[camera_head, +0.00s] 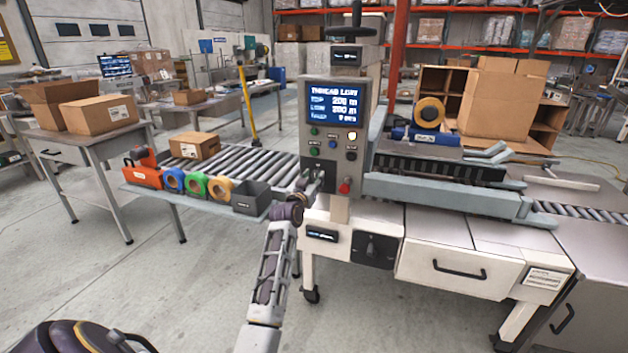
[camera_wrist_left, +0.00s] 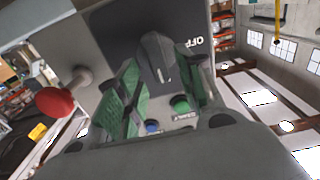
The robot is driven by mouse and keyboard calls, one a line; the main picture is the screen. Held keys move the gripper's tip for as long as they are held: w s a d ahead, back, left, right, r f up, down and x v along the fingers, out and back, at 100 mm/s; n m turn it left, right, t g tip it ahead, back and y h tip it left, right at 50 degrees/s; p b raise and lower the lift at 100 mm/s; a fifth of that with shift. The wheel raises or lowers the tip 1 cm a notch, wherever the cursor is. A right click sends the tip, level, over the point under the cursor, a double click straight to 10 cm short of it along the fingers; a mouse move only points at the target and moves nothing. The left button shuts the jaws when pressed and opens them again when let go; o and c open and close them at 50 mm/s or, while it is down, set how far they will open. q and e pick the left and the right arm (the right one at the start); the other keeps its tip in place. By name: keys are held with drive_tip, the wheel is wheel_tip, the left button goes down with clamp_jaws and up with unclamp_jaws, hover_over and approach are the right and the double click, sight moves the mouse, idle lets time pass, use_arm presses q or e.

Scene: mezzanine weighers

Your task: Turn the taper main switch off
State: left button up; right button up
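The taper's control panel (camera_head: 351,119) stands upright at the middle of the head view with a lit screen. The main switch is a dark knob (camera_wrist_left: 157,56) on a black plate (camera_wrist_left: 112,30) marked OFF in the left wrist view. The plate's top edge shows in the head view, but the gripper covers much of the switch there. My left gripper (camera_head: 314,182) is at the lower part of the panel. In the wrist view its green-padded fingers (camera_wrist_left: 158,72) are apart, one on each side of the knob; contact is unclear. My right gripper is out of view.
A red mushroom button (camera_head: 345,187) sits close beside the gripper, also large in the wrist view (camera_wrist_left: 54,102). Green (camera_wrist_left: 180,104) and blue (camera_wrist_left: 153,127) buttons are near the fingers. A tray with tape rolls (camera_head: 196,184) and a roller conveyor (camera_head: 256,164) lie left.

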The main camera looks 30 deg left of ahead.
use_arm(q)
drive_tip(key=shift+w+a, duration=0.15)
drive_tip(key=shift+w, duration=0.4)
clamp_jaws()
